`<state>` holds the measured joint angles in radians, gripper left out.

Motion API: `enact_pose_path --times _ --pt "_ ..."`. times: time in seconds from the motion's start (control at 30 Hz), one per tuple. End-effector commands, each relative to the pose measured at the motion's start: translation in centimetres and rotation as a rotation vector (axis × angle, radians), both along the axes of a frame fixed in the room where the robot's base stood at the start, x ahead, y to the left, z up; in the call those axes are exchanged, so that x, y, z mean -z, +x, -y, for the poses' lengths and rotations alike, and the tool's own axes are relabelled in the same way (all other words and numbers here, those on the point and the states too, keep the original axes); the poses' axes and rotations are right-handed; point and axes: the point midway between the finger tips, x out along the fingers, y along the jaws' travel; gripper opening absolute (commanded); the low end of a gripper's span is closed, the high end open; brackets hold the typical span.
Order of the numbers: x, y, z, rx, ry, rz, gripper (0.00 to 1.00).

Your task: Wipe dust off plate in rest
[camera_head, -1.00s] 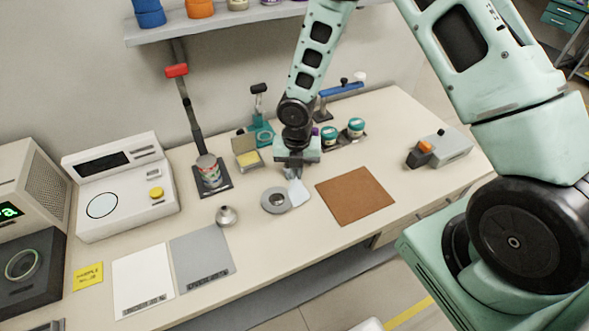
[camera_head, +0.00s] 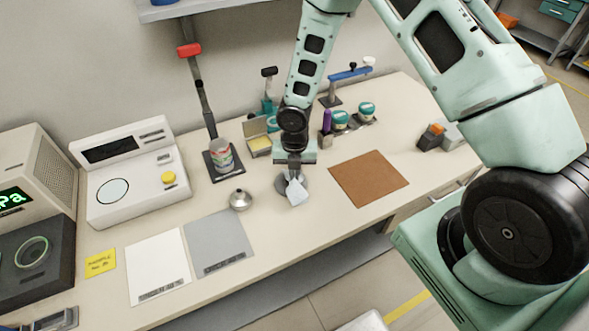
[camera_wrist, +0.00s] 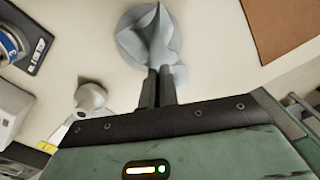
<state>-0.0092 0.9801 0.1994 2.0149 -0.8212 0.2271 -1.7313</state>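A pale blue-white cloth (camera_head: 297,192) hangs from my gripper (camera_head: 294,174). The wrist view shows the folded cloth (camera_wrist: 150,35) at the tips of my gripper's narrowly spaced fingers (camera_wrist: 157,74). A round grey plate (camera_head: 280,185) lies on the bench below; the cloth hides much of it, and its edge also shows in the wrist view (camera_wrist: 122,22). I cannot tell whether cloth and plate touch. Dust is too small to make out.
A small metal funnel (camera_head: 240,200) stands left of the plate, a brown mat (camera_head: 368,179) lies to the right. A can (camera_head: 222,156) on a dark stand, a yellow-lined box (camera_head: 259,145) and teal-lidded jars (camera_head: 341,120) stand behind. White (camera_head: 155,262) and grey (camera_head: 215,240) sheets lie front left.

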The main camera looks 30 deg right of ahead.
Motion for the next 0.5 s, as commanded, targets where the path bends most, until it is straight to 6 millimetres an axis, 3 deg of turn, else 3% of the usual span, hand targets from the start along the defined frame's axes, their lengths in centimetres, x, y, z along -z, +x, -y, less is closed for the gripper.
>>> enact_pose_path --times 0.13,0.43,0.5 --pt "2.0 0.0 0.0 0.001 0.001 0.000 0.00" --pt "2.1 0.0 0.0 0.001 0.001 0.000 0.00" --pt "2.1 0.0 0.0 0.001 0.001 0.000 0.19"
